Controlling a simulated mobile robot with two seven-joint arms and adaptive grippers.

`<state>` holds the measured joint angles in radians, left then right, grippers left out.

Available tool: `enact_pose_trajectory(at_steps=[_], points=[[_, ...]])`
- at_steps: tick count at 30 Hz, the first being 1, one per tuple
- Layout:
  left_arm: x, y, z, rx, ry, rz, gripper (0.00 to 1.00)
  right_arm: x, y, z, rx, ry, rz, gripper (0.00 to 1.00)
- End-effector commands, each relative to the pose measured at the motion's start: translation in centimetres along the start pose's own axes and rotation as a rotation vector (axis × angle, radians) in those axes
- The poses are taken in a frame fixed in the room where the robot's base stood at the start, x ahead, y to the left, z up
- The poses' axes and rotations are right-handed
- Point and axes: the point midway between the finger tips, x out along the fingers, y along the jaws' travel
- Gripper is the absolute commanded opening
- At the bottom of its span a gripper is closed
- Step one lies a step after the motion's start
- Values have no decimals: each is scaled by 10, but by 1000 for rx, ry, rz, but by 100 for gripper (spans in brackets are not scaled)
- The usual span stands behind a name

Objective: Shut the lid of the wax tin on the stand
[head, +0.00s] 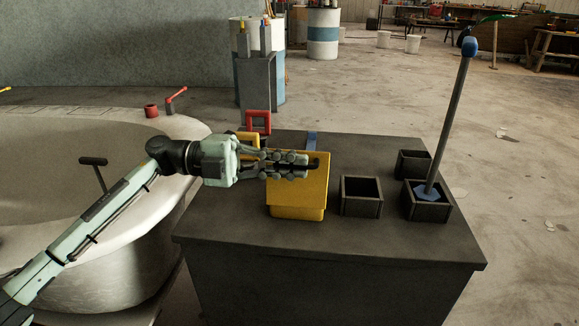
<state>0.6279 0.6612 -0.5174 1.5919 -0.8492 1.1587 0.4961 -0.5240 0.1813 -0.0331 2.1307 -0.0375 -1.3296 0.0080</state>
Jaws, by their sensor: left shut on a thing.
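The yellow wax tin (298,213) sits on the dark stand (365,250), near its middle. Its broad yellow lid (300,193) shows as a panel above the tin's front. I cannot tell exactly how far the lid is open. A dark bar-like handle (315,163) is at the upper part of the lid. My left gripper (300,166) reaches in from the left and is shut on this handle. Its fingers hide most of the handle and some of the lid. My right gripper is not in view.
Open dark boxes (360,195) stand right of the tin; one holds a tall blue-topped rod (450,115). A red frame (258,122) and a blue strip (312,141) are at the stand's back. A pale hull mould (150,150) lies left.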

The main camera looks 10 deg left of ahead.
Motion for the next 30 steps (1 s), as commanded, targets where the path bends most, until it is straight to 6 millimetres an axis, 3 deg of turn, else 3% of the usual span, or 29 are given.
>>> enact_pose_trajectory(at_steps=[12, 27, 28, 30], points=[[0, -6, 18, -103, -3, 1, 0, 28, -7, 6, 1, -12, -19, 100], [-1, -6, 20, -120, -3, 0, 0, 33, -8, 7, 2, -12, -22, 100], [-1, -6, 20, -120, -3, 0, 10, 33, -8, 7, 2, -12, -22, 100], [-1, -6, 20, -120, -3, 0, 19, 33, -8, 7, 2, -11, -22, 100]])
